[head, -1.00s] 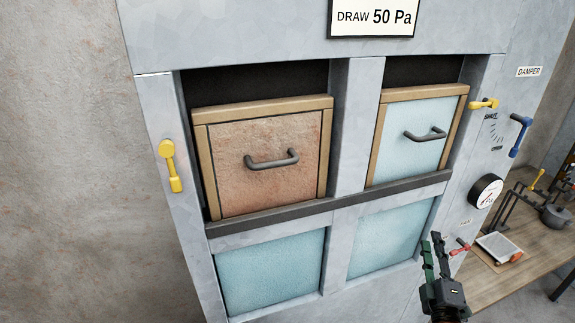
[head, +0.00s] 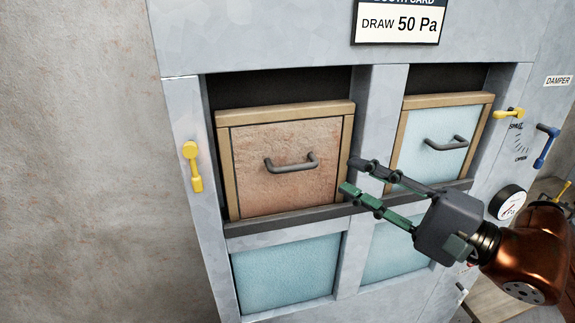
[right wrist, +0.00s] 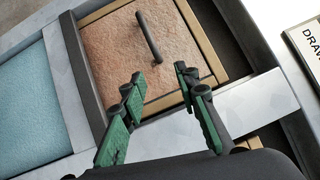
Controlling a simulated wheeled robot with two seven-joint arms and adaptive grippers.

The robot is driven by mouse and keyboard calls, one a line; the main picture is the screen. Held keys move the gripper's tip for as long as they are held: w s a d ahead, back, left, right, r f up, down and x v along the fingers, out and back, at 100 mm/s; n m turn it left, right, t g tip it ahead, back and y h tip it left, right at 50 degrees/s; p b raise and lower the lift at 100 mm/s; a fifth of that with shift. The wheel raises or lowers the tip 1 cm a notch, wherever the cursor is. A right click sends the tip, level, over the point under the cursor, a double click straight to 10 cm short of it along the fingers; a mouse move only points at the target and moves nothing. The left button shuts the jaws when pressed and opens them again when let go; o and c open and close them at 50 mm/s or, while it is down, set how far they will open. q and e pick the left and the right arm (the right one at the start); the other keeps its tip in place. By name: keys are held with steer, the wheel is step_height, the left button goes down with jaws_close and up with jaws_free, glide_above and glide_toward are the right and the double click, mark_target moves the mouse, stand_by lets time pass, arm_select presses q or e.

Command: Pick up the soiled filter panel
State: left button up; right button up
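The soiled filter panel (head: 276,189) is reddish-brown and stained, in a tan frame with a dark grey bar handle (head: 291,163). It leans in the upper left opening of the grey cabinet. The right wrist view also shows the panel (right wrist: 180,45) and its handle (right wrist: 149,38). My right gripper (head: 352,176) is open and empty, to the right of the handle and apart from it, with its fingers pointing at the panel. In the right wrist view the open fingers (right wrist: 158,88) are below the handle. My left gripper is not in view.
A clean pale blue panel (head: 432,165) with its own handle leans in the upper right opening. Blue panes (head: 287,272) fill the lower openings. A yellow latch (head: 193,165) is on the left post, another (head: 508,114) on the right. A dark ledge (head: 285,221) runs under the panels.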

mark_target(325, 165)
steer(key=p+x, duration=0.1)
steer(key=x, duration=0.2)
steer(key=p+x, duration=0.2)
steer(key=x, duration=0.1)
steer(key=shift+s+a+r, duration=0.1)
steer(key=shift+s+a, duration=0.05)
steer(key=shift+a, duration=0.15)
steer(key=shift+w+a, duration=0.25)
steer(key=shift+a, duration=0.05)
steer(key=shift+s+d, duration=0.1)
steer(key=shift+c, duration=0.3)
steer(key=shift+c, duration=0.8)
jaws_close()
